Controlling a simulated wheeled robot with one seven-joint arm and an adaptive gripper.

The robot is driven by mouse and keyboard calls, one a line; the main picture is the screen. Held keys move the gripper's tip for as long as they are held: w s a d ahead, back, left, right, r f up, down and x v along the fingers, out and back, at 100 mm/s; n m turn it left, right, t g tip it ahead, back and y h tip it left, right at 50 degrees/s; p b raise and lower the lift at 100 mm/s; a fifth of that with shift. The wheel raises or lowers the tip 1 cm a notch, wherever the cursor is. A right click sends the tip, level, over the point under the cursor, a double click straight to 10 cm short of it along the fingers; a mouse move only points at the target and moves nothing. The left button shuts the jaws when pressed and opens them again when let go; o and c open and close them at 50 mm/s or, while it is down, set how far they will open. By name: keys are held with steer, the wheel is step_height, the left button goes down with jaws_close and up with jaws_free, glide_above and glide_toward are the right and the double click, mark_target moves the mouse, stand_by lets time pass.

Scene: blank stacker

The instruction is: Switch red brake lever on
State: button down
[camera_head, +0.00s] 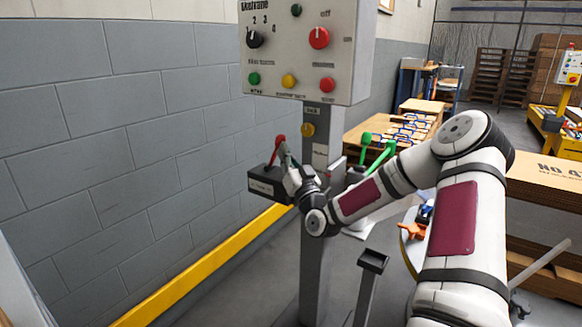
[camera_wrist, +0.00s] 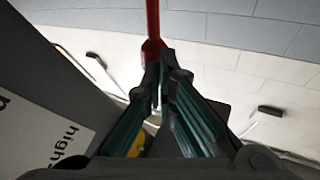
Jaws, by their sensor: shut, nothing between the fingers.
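The red brake lever (camera_head: 277,145) stands on a dark box (camera_head: 262,184) at the left of the grey post, tilted slightly to the right at its top. My gripper (camera_head: 283,150) is right at the lever, with its fingers shut and nothing held between them. In the wrist view the red lever (camera_wrist: 153,22) rises just beyond my gripper (camera_wrist: 160,55), whose closed tips are touching or very near it. The lever's lower part is hidden behind the fingers. A label reading "high" shows on a grey surface (camera_wrist: 50,120) at the left of the wrist view.
A control panel (camera_head: 300,60) with knobs and coloured buttons is above the lever. Green levers (camera_head: 378,150) stand to the right of the post. A grey block wall (camera_head: 110,130) and a yellow rail (camera_head: 215,262) run along the left.

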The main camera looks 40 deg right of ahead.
steer(key=shift+w+r, duration=0.2)
steer(key=shift+w, duration=0.15)
steer(key=shift+r, duration=0.1)
steer(key=shift+w+a+r+n+p, duration=0.1)
steer(key=shift+w+r+n+p, duration=0.2)
steer(key=shift+p, duration=0.35)
steer(key=shift+g+y, duration=0.3)
steer(key=w+a+r+n+g+y+p, duration=0.1)
steer(key=w+a+r+n+g+p, duration=0.1)
steer(key=w+g+p, duration=0.3)
steer(key=w+a+n+p, duration=0.1)
steer(key=w, duration=0.2)
steer(key=shift+w+r+n+g, duration=0.15)
steer(key=shift+w+n+g, duration=0.15)
steer(key=shift+g, duration=0.1)
steer(key=shift+a+r, duration=0.1)
